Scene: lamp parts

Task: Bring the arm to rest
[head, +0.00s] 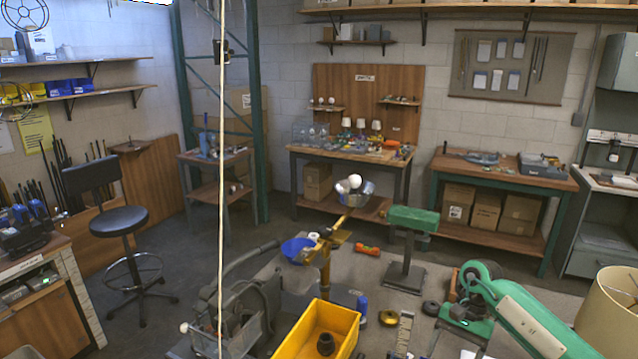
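Neither of my grippers can be made out in the head view. A green jointed arm (520,318) with a pale label reaches in from the lower right, its rounded joint at the upper left end. I cannot tell whether it is a lamp part or another device. It stands over the grey work surface (440,270), beside a beige lampshade (610,312) cut off by the right edge. A brass-coloured upright piece (325,262) stands near the middle, with a blue bowl (298,250) beside it.
A yellow bin (285,347) at the front holds a dark part (325,344). A grey machine (245,312) stands left of it. A green-topped stand (412,222), a red tool (367,249) and a brass disc (388,318) sit behind. A black stool (118,220) is at left.

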